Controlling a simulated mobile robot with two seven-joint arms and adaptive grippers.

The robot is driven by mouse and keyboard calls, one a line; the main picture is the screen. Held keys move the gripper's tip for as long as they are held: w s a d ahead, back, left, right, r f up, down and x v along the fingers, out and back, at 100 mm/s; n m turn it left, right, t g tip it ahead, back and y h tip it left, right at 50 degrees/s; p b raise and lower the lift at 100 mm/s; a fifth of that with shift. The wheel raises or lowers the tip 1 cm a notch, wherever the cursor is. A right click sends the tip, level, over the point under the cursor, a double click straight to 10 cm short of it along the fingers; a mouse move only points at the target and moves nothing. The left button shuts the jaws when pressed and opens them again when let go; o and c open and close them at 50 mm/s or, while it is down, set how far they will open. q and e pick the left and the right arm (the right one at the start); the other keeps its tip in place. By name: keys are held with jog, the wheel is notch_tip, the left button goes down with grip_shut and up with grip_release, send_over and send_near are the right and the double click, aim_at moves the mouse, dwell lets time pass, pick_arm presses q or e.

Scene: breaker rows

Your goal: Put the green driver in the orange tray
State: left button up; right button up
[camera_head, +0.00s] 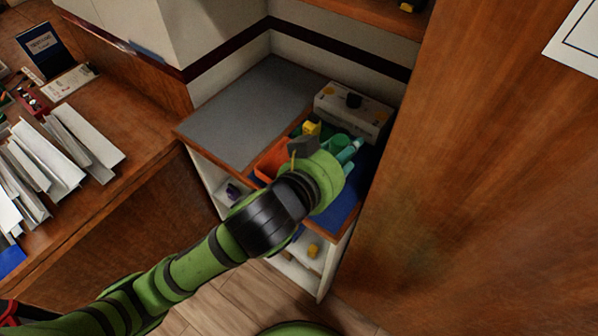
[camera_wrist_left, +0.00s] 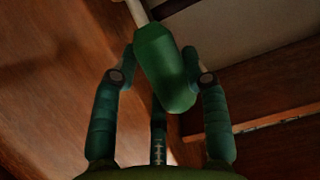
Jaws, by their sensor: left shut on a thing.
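The green driver (camera_wrist_left: 165,72) is between the two fingers of my left gripper (camera_wrist_left: 158,62) in the left wrist view. Its thick green handle is gripped and its pale shaft points to the top of that view. In the head view my left arm reaches to the small corner counter, and my wrist hides most of the gripper and the driver. The orange tray (camera_head: 270,161) lies on this counter, partly hidden behind my wrist. I cannot tell whether the driver is over the tray. My right gripper is not in view.
A pale box with a black knob (camera_head: 352,109) stands behind the tray. A yellow thing (camera_head: 311,128) is close to my wrist. A grey mat (camera_head: 250,110) to the left is clear. A tall wooden panel (camera_head: 475,190) closes off the right.

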pick_arm(q)
jog(key=shift+w+a+f, duration=0.65)
jog(key=shift+w+a, duration=0.2)
jog(key=w+a+f, duration=0.1)
jog(key=w+f, duration=0.1)
jog(key=f, duration=0.1)
jog(key=w+a+f+p, duration=0.1)
jog(key=w+a+f, duration=0.1)
jog(key=w+f, duration=0.1)
jog(key=w+a+f+p, duration=0.1)
jog(key=w+a+f, duration=0.1)
jog(key=f, duration=0.1)
jog(key=shift+w+a+f, duration=0.15)
jog(key=shift+f, duration=0.15)
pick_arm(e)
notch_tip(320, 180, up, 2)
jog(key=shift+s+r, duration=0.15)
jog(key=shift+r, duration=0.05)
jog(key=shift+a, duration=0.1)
pick_arm(q)
jog(key=shift+f, duration=0.2)
jog(key=o, duration=1.2)
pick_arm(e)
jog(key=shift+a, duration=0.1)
pick_arm(q)
jog(key=shift+r, duration=0.1)
